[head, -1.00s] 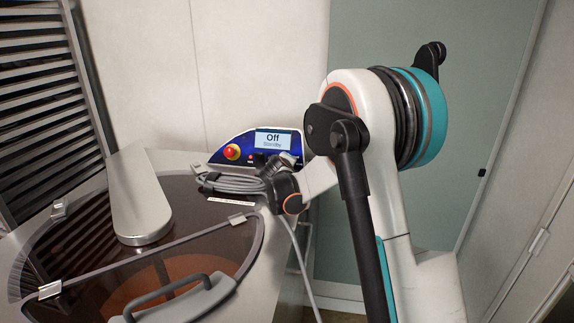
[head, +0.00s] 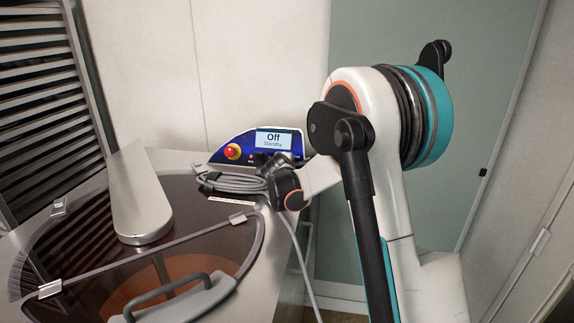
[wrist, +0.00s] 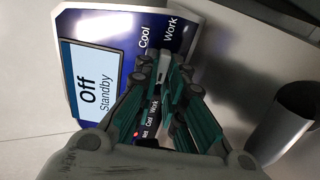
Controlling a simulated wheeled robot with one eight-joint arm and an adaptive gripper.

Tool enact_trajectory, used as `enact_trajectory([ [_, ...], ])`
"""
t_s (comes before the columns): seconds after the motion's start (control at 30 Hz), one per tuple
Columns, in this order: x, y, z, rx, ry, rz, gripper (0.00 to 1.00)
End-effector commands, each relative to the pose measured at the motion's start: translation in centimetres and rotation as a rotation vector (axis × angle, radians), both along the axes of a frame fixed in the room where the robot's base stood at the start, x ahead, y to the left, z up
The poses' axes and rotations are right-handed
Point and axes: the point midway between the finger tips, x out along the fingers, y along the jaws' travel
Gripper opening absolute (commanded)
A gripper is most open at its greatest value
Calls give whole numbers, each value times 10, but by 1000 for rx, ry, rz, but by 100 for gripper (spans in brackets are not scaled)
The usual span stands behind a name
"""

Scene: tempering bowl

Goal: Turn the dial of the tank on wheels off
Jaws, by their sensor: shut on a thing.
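The tank (head: 24,250) has a blue control panel (head: 222,157) at its back, with a red emergency button (head: 232,151). The panel's screen (head: 273,139) reads "Off" and "Standby"; the screen also shows in the wrist view (wrist: 88,85). My gripper (head: 268,160) is at the panel, just below the screen. In the wrist view my gripper (wrist: 165,65) has its fingers close together against the panel, among the "Cool" and "Work" labels. It is shut on the dial, which the fingers hide almost entirely.
A coil of grey cable (head: 228,183) lies on the tank top in front of the panel. A clear lid with a grey handle (head: 180,297) covers the bowl. A metal cover (head: 138,200) stands at the left. A wall is close behind.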

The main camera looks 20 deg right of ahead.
Motion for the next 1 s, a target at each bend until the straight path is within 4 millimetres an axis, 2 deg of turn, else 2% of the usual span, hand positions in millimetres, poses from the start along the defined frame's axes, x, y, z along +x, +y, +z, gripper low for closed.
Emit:
enact_trajectory([
  [0.27,-1,0,-1,0,2,0,0],
  [0.3,-1,0,-1,0,2,0,15],
  [0.37,-1,0,-1,-1,2,0,28],
  [0.4,-1,0,-1,-1,2,0,30],
  [0.77,-2,1,1,0,0,0,30],
  [1.0,-26,15,13,0,0,1,30],
])
